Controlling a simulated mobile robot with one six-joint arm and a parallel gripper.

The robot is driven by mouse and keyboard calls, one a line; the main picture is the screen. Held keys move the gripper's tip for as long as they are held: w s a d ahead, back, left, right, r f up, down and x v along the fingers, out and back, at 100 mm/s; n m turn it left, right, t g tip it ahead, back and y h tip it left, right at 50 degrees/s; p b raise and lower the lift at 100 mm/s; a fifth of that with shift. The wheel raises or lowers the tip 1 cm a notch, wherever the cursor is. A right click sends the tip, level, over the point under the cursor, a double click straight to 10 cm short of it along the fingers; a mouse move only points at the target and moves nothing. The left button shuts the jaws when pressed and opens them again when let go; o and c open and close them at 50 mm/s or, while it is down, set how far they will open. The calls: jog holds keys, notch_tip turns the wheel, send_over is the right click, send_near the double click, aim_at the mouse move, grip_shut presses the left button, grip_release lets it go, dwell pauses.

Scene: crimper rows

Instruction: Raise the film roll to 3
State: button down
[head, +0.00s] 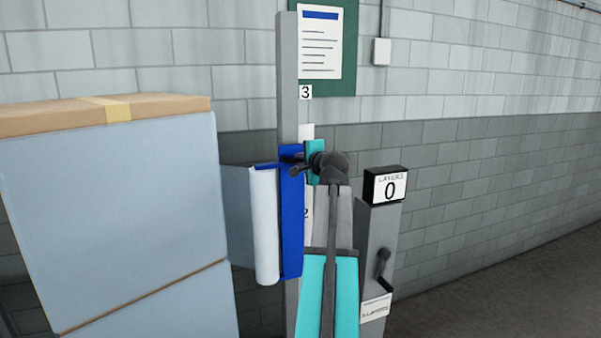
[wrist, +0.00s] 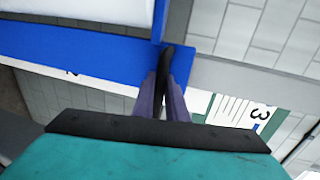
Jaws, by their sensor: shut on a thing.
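The white film roll (head: 264,225) hangs upright on a blue carriage (head: 291,225) on a grey mast (head: 287,75). The mark 3 (head: 305,92) is on the mast above the carriage top. The mark 2 (head: 306,213) is lower, beside the carriage, partly covered by my arm. My gripper (head: 298,168) is at the upper part of the carriage. In the wrist view its fingers (wrist: 166,95) are shut on a black handle (wrist: 168,62) on the blue carriage (wrist: 75,50). The mark 3 also shows in the wrist view (wrist: 258,114).
A film-wrapped load (head: 120,220) with a cardboard top (head: 100,112) stands at left, with film (head: 237,212) between it and the roll. At right, a grey post (head: 372,240) carries a crank (head: 383,262) and a layers display (head: 386,186) reading 0. A notice board (head: 350,50) hangs behind.

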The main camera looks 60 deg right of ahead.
notch_tip(320, 180, up, 22)
jog(key=p, duration=0.6)
jog(key=shift+f+p, duration=0.25)
jog(key=shift+p, duration=0.05)
jog(key=c, duration=2.1)
grip_release()
jog(key=shift+r, duration=0.1)
jog(key=o, duration=0.3)
jog(key=shift+s+a+f, duration=0.1)
jog(key=shift+s+f, duration=0.05)
jog(key=shift+f, duration=0.05)
